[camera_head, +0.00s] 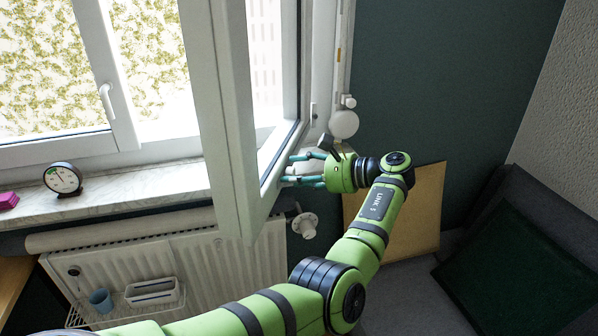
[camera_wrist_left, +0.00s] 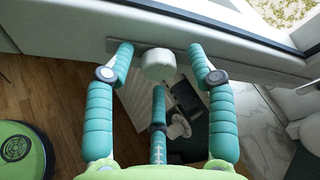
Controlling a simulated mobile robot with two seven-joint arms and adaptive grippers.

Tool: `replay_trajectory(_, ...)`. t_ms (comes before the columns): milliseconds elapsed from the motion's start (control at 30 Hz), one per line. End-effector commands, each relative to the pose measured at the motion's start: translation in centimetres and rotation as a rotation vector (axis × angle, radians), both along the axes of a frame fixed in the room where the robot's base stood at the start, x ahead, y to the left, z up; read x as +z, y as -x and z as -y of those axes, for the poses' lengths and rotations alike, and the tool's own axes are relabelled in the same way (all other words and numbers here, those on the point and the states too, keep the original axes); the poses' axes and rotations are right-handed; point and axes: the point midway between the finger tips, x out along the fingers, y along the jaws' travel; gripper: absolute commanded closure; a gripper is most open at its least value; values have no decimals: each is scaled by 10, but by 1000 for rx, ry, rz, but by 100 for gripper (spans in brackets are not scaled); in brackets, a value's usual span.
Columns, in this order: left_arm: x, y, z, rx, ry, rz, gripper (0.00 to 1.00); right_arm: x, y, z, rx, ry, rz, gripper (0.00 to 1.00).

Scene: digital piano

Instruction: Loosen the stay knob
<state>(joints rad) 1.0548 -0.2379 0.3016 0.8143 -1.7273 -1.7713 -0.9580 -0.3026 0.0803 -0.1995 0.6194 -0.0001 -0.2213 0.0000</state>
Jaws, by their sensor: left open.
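The stay knob (camera_wrist_left: 158,64) is a white, rounded cap in the left wrist view. It sits against a grey rail (camera_wrist_left: 235,57) along the lower part of the open white window sash (camera_head: 227,120). My left gripper (camera_head: 289,170) is at the sash's lower right edge in the head view. Its teal fingers are open. In the left wrist view, two fingertips are left and right of the knob and the third is below it (camera_wrist_left: 160,62). I see gaps beside the knob; contact is not clear. My right gripper is not in view.
A round dial (camera_head: 62,179) and a pink object (camera_head: 8,200) are on the marble sill (camera_head: 130,190). Below are a radiator (camera_head: 215,265), its valve (camera_head: 305,225) and a wire shelf with a blue cup (camera_head: 100,300). A tan panel (camera_head: 425,210) and dark cushion (camera_head: 515,270) are right.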

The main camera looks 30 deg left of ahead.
Motion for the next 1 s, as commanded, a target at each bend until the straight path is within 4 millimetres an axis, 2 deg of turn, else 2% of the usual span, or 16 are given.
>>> replay_trajectory(133, 0, 0, 0, 0, 0, 0, 44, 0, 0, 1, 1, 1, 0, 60)
replay_trajectory(167, 0, 0, 0, 0, 0, 0, 48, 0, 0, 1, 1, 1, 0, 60)
replay_trajectory(200, 0, 0, 0, 0, 0, 0, 64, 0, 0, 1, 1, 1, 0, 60)
replay_trajectory(300, 0, 0, 0, -1, 1, 0, 98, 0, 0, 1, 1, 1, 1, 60)
replay_trajectory(733, -1, 0, 0, -3, -7, 20, 99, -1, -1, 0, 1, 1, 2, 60)
replay_trajectory(1000, -2, 0, 0, -4, -54, 145, 99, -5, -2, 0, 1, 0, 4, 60)
